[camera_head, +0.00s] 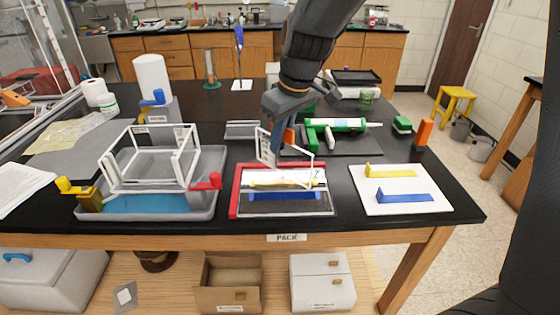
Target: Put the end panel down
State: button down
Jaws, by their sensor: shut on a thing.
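The end panel looks like a thin white open frame (266,152). My gripper (278,148) is shut on it near its top, and it hangs tilted over the red-edged fixture (235,193). Whether its lower edge touches the fixture cannot be told. The fixture holds a blue bar (285,195) and a yellow piece, partly behind the panel. A white box-like extrusion frame (152,185) stands in the grey tray (205,205) at left, above a blue surface.
A white board (400,205) with a yellow and a blue bracket lies at right. Behind the fixture, a dark mat (355,143) carries a green-and-white tool (335,125). An orange-handled item (423,131) stands at the right.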

aim_at(277, 169)
jog(key=shift+f+p, duration=0.45)
jog(key=shift+f, duration=2.25)
jog(key=shift+f, duration=0.15)
jog(key=c, duration=1.9)
grip_release()
